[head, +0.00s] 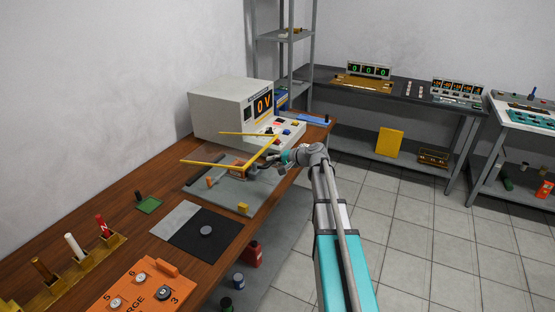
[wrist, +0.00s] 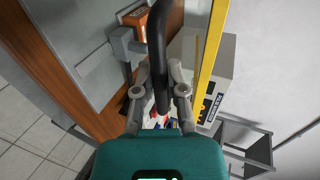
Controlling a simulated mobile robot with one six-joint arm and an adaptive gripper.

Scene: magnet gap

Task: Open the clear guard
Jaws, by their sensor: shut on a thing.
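The clear guard shows as yellow edge bars (head: 206,165) above a grey base plate on the wooden bench; its clear panel is hard to make out. One yellow edge (wrist: 211,50) runs along the right of the wrist view. A black bar handle (wrist: 156,35) runs down between my fingers in the wrist view. My gripper (head: 266,161) is at the guard's right side in the head view, with its fingers (wrist: 159,78) shut on the handle. Orange and grey parts (wrist: 135,20) lie beneath the guard. The exact tilt of the guard is unclear.
A beige box with an orange display (head: 262,104) and a sloped button panel (head: 285,131) stands behind the guard. Grey and black mats (head: 207,231) lie nearer. An orange board (head: 145,287) and rods in a wooden rack (head: 75,247) are at front left. Floor at right is clear.

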